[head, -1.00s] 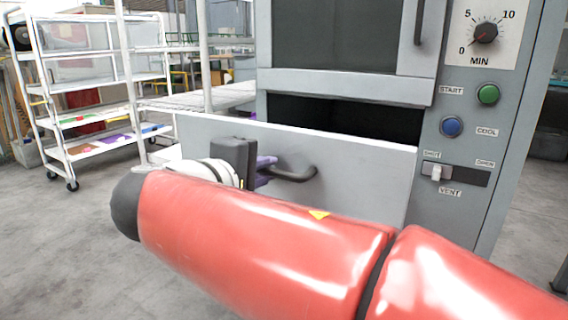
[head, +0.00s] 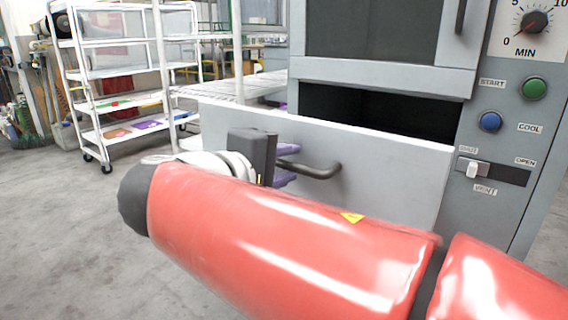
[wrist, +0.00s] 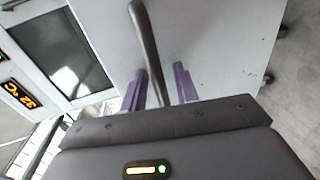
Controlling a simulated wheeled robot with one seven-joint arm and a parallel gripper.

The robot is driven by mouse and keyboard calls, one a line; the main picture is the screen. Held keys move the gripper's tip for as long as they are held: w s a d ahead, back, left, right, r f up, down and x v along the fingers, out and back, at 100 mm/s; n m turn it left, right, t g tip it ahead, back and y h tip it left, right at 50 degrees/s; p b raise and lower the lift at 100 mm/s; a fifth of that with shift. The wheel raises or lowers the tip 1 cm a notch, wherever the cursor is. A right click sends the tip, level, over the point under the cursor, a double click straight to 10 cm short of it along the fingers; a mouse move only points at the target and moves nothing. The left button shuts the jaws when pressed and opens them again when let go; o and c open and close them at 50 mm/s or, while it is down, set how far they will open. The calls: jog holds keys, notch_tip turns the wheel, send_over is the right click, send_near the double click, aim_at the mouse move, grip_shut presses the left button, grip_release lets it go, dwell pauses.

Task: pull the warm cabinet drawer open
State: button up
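The warm cabinet drawer (head: 350,165) is a pale grey front panel standing out from the grey cabinet (head: 385,78), with a dark opening behind its top edge. Its dark bar handle (head: 318,170) also shows in the wrist view (wrist: 146,35). My gripper (head: 286,170) has purple fingers and is at the left part of the handle. In the wrist view the fingers (wrist: 163,80) stand apart on either side of the handle, with a visible gap on its right side. My red arm hides the lower part of the drawer front.
The cabinet's control panel with a green button (head: 534,88), blue button (head: 490,122) and vent slider (head: 472,170) is right of the drawer. A white shelf cart (head: 125,100) stands at the back left. The grey floor (head: 60,220) on the left is clear.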

jog(key=v, duration=0.7)
jog(key=shift+s+a+p, duration=0.25)
jog(key=shift+s+p, duration=0.1)
jog(key=shift+p, duration=0.1)
